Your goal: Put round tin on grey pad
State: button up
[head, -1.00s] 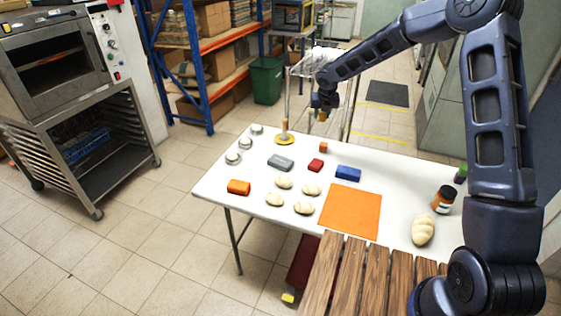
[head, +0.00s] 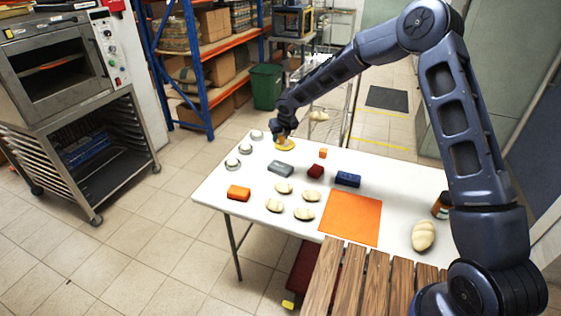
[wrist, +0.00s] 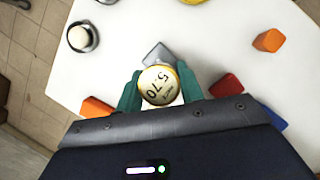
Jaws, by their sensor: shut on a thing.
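In the wrist view my gripper (wrist: 160,92) has its two green fingers shut on the sides of the round tin (wrist: 158,82), which has a cream top with dark digits and a gold rim. The grey pad (head: 280,169) lies on the table nearer than my gripper, bare on top. In the wrist view the grey pad (wrist: 157,54) shows partly, just beyond the tin.
Several pale rolls (head: 275,205), silver round pieces (head: 232,162), an orange block (head: 238,193), a red block (head: 316,171), a blue block (head: 347,179) and a small orange cube (head: 323,153) surround the pad. An orange mat (head: 350,217) lies to the right.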

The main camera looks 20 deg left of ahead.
aim_at(279, 164)
notch_tip(279, 164, down, 13)
jog(key=shift+r, duration=0.15)
dwell(0.4)
jog(key=o, duration=1)
jog(key=v, duration=1.2)
